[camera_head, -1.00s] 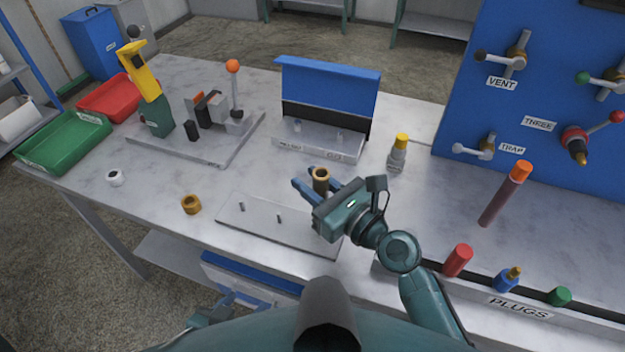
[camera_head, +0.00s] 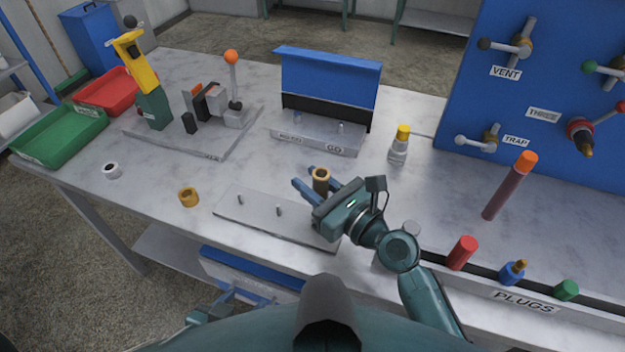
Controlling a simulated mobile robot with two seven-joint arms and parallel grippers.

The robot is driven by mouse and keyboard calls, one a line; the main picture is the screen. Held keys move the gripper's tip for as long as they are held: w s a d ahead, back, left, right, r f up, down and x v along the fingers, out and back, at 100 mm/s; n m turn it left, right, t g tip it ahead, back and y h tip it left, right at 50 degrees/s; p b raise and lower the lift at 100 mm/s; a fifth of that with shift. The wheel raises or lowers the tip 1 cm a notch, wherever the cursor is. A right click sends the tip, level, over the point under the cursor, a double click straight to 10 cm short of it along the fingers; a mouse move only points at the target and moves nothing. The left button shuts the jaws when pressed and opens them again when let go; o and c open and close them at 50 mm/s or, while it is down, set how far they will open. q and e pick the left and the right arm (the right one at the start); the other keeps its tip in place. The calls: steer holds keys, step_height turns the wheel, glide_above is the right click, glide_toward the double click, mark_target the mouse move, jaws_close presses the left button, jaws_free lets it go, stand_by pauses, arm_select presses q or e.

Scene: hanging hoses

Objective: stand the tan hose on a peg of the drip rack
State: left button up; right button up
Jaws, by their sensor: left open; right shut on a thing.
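The tan hose (camera_head: 321,176) is a short, upright tube with a dark bore. My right gripper (camera_head: 318,187) is shut on it, above the right end of the drip rack. The drip rack (camera_head: 258,222) is a flat grey plate near the table's front edge. Two short pegs, a left peg (camera_head: 240,199) and a right peg (camera_head: 278,210), stand bare on it. My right gripper and wrist cover the rack's right end, so any peg there is hidden. My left gripper (camera_head: 226,297) is low at the front, below the table edge, open and partly hidden by my body.
A golden ring-like piece (camera_head: 188,197) and a white one (camera_head: 112,170) lie left of the rack. A blue-backed stand (camera_head: 330,85) and a yellow-capped bottle (camera_head: 398,147) stand behind. The plugs rail (camera_head: 525,301) and a tall orange-topped rod (camera_head: 508,186) are at right.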

arm_select(q)
steer(key=shift+f, duration=0.15)
arm_select(e)
steer(key=shift+f, duration=0.3)
steer(key=o, duration=1.1)
steer(key=shift+r, duration=0.15)
